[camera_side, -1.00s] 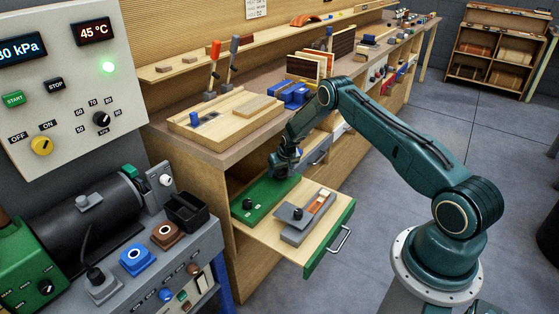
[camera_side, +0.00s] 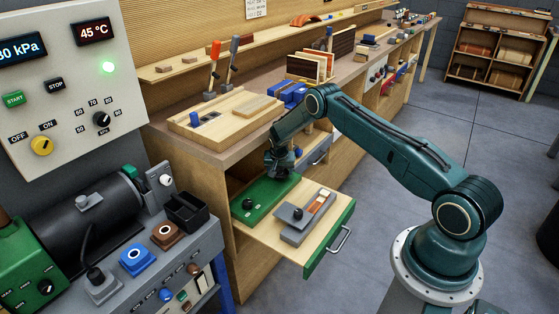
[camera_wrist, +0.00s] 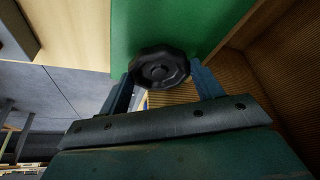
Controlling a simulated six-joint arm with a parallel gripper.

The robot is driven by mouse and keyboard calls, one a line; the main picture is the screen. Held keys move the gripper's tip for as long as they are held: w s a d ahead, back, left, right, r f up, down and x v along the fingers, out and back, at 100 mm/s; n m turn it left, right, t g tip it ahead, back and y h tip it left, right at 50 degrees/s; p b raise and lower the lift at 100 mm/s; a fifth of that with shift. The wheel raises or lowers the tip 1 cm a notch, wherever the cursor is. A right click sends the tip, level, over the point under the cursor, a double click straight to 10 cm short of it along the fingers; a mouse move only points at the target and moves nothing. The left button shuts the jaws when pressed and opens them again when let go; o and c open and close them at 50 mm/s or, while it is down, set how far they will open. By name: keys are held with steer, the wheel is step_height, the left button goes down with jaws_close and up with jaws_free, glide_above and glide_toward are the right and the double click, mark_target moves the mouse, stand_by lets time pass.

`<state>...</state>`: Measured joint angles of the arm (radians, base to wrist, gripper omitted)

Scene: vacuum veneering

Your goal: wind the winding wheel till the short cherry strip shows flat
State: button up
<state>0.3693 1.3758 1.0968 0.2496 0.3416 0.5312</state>
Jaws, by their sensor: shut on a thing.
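The winding wheel (camera_wrist: 160,67) is a black knob with a lobed rim on a green panel (camera_wrist: 190,25). In the wrist view it sits between the two fingers of my gripper (camera_wrist: 163,80), which is shut on it. In the side view my gripper (camera_side: 279,168) is at the far end of the green panel (camera_side: 268,197) in the pulled-out drawer, and it hides the wheel. An orange-brown strip (camera_side: 319,202) shows in a grey fixture (camera_side: 294,235) beside the panel; I cannot tell surely that it is the short cherry strip or whether it is flat.
A small black knob (camera_side: 248,204) stands at the near end of the panel. The drawer has a green front (camera_side: 318,262) with a metal handle. The worktop edge (camera_side: 222,158) and cabinet side lie close by my wrist. Open floor lies to the right.

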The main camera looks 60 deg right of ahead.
mark_target(280, 176)
steer(key=o, duration=1)
steer(key=shift+r, duration=0.1)
steer(key=shift+v, duration=1.1)
steer(key=v, duration=0.3)
steer(key=shift+s+a, duration=1.05)
steer(key=shift+a, duration=0.65)
steer(key=shift+s+a, duration=1.05)
steer(key=shift+a, duration=0.65)
steer(key=shift+s+a, duration=1)
steer(key=shift+a, duration=0.65)
